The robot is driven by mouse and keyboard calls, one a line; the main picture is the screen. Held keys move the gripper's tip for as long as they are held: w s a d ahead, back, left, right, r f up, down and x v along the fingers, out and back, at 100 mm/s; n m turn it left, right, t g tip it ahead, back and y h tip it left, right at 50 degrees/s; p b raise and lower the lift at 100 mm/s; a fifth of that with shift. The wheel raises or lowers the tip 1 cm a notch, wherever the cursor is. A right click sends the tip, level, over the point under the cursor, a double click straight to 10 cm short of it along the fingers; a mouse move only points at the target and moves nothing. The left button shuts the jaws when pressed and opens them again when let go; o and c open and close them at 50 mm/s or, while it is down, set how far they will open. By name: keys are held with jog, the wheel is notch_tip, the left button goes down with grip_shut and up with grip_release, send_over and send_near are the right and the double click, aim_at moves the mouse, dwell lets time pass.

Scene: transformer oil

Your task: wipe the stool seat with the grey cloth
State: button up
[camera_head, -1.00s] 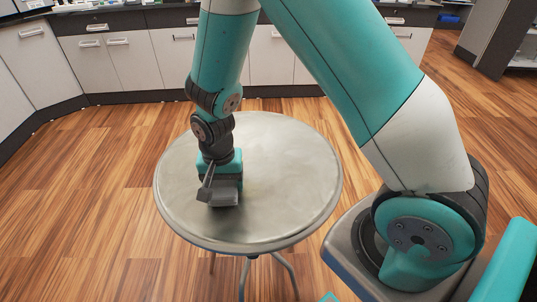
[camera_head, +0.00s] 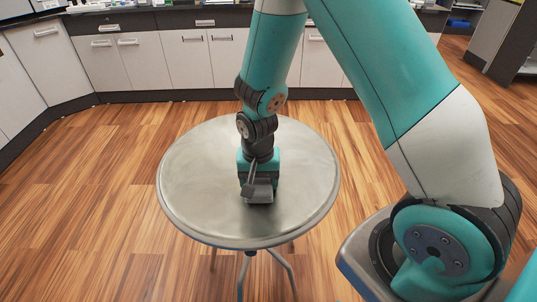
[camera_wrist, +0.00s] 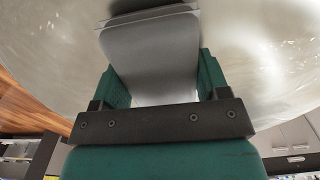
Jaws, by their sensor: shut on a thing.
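The round metal stool seat (camera_head: 200,190) fills the middle of the head view, and its underside legs show below. My gripper (camera_head: 258,178) points down over the middle of the seat, a little right of centre. It is shut on the grey cloth (camera_head: 259,193), which looks like a folded flat pad at seat level. In the wrist view the cloth (camera_wrist: 150,60) lies between my teal fingers (camera_wrist: 160,85), with the seat (camera_wrist: 255,60) behind it. Whether the cloth presses on the seat is hard to tell. The patch beneath it is hidden.
White cabinets (camera_head: 190,60) with a dark worktop run along the back, well behind the stool. Wooden floor (camera_head: 100,180) is clear around the stool. A grey cabinet unit (camera_head: 497,45) stands at the far right. My arm covers the right side.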

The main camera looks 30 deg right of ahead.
jog(key=shift+s+d+r, duration=0.15)
jog(key=shift+s+d, duration=0.1)
jog(key=shift+d, duration=0.15)
jog(key=r, duration=0.1)
jog(key=r+p, duration=0.2)
jog(key=shift+w+a+r, duration=0.1)
jog(key=shift+a+r, duration=0.15)
jog(key=shift+r, duration=0.05)
jog(key=shift+d+r+p, duration=0.15)
jog(key=shift+r+p, duration=0.1)
jog(key=shift+p, duration=0.1)
notch_tip(320, 180, up, 4)
jog(key=p, duration=0.4)
jog(key=shift+r, duration=0.25)
jog(key=shift+f, duration=0.15)
